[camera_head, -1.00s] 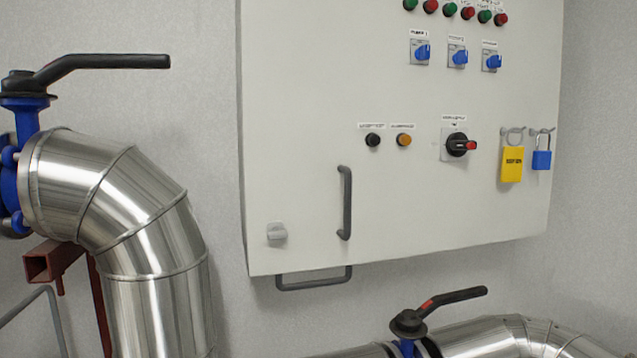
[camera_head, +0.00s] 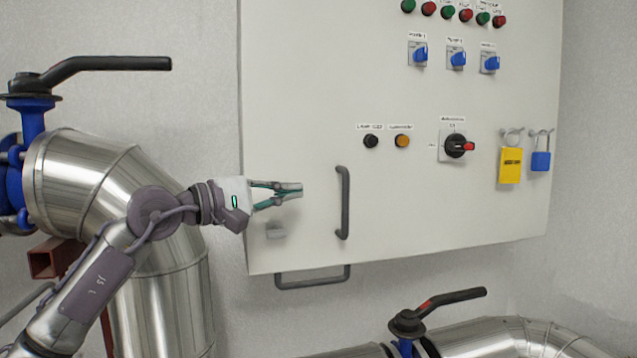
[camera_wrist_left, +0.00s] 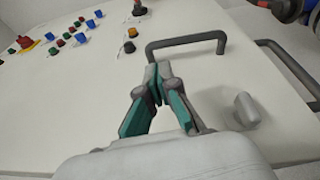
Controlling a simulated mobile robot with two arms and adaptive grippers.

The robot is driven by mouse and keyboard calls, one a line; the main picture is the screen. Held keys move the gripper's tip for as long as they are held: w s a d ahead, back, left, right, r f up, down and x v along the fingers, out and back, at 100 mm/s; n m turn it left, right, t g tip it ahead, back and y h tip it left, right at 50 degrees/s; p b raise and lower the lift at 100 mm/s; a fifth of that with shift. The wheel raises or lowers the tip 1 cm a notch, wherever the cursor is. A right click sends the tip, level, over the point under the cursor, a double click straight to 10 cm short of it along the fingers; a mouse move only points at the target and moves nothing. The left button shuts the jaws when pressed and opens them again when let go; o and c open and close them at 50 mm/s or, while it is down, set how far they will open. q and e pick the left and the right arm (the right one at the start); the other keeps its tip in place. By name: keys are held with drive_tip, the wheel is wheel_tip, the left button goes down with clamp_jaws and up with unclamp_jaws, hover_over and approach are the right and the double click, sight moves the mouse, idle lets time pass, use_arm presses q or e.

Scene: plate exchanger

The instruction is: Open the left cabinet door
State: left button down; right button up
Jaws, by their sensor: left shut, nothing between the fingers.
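The white cabinet (camera_head: 400,210) hangs on the wall, and its front door looks shut. A grey vertical bar handle (camera_head: 345,203) is on the front; it also shows in the left wrist view (camera_wrist_left: 187,42). A small grey knob (camera_head: 275,231) sits at the lower left of the front, also in the left wrist view (camera_wrist_left: 246,109). My left gripper (camera_head: 298,190) is shut and empty, in front of the cabinet, left of the bar handle and above the knob. In the left wrist view its fingertips (camera_wrist_left: 158,72) are just short of the handle, with a gap. My right gripper is out of view.
A second grey bar (camera_head: 313,277) sticks out below the cabinet. A large metal pipe (camera_head: 165,290) with a black-levered valve (camera_head: 95,66) stands at the left. Another valve lever (camera_head: 450,298) is below the cabinet.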

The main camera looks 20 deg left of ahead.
sight(327, 182)
use_arm(q)
drive_tip(key=shift+m+y, duration=0.3)
drive_tip(key=shift+y, duration=0.2)
drive_tip(key=p+x, duration=0.1)
drive_tip(key=x, duration=0.1)
drive_tip(key=r+p+x, duration=0.1)
drive_tip(key=p+x, duration=0.1)
drive_tip(key=x, duration=0.1)
drive_tip(key=a+p+x, duration=0.1)
drive_tip(key=x, duration=0.2)
drive_tip(key=shift+w+r+p, duration=0.15)
drive_tip(key=shift+w+p, duration=0.2)
drive_tip(key=shift+p, duration=0.05)
drive_tip(key=shift+w+d+f, duration=0.25)
drive_tip(key=shift+w+d, duration=0.05)
drive_tip(key=shift+w, duration=0.3)
